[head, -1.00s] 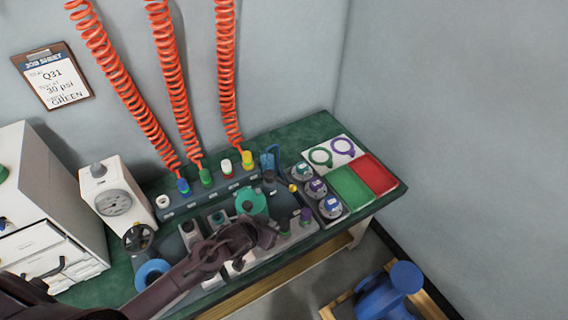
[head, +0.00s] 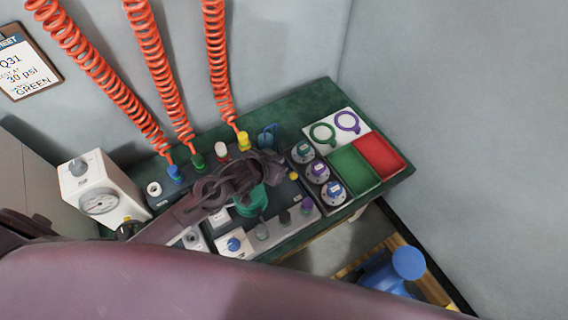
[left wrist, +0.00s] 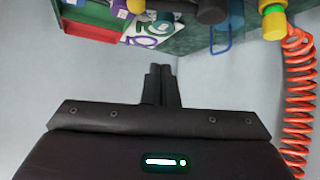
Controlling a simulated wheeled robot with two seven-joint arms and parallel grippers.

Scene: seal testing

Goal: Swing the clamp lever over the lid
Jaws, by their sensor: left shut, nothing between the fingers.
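The teal-green round lid (head: 252,200) sits on the bench fixture in the head view, partly hidden under my left gripper and forearm. My left gripper (head: 278,165) is above the far right side of the lid, shut and empty. Its closed fingers show in the left wrist view (left wrist: 161,80). I cannot tell the clamp lever apart for certain; a dark rounded bar (left wrist: 212,10) shows at the top of the left wrist view, apart from the fingers. In the head view the area around the lever is covered by my gripper. My right gripper is not in view.
A blue loop (head: 267,135) stands behind my gripper, near the yellow hose fitting (head: 244,139). Several coiled orange hoses (head: 217,60) hang at the back. Dials (head: 319,170), a green tray (head: 353,170) and a red tray (head: 379,155) lie to the right.

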